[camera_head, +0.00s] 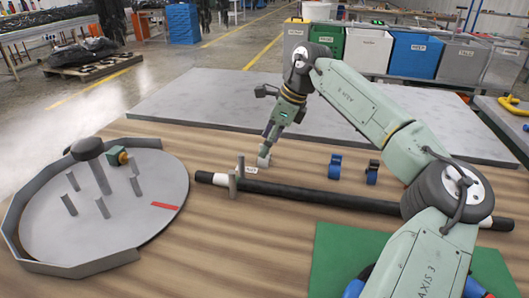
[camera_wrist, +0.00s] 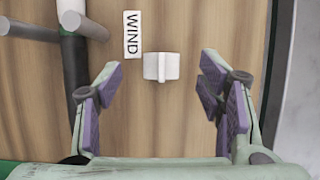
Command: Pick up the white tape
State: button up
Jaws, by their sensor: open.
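The white tape (camera_wrist: 161,67) stands on the wooden table, centred between my open fingers in the wrist view and a little beyond their tips. My gripper (camera_wrist: 158,86) is open, with a purple-padded finger on each side and nothing between the pads. In the head view my gripper (camera_head: 267,146) points down just above the white tape (camera_head: 263,161), whose upper part it partly hides. A WIND label (camera_wrist: 132,34) lies beside the tape, on its left in the wrist view.
A round grey tray (camera_head: 120,215) with pegs is left.

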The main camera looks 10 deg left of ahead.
jog(key=x, duration=0.3)
jog(key=shift+a, duration=0.1)
jog(key=shift+r, duration=0.1)
jog(key=c, duration=0.8)
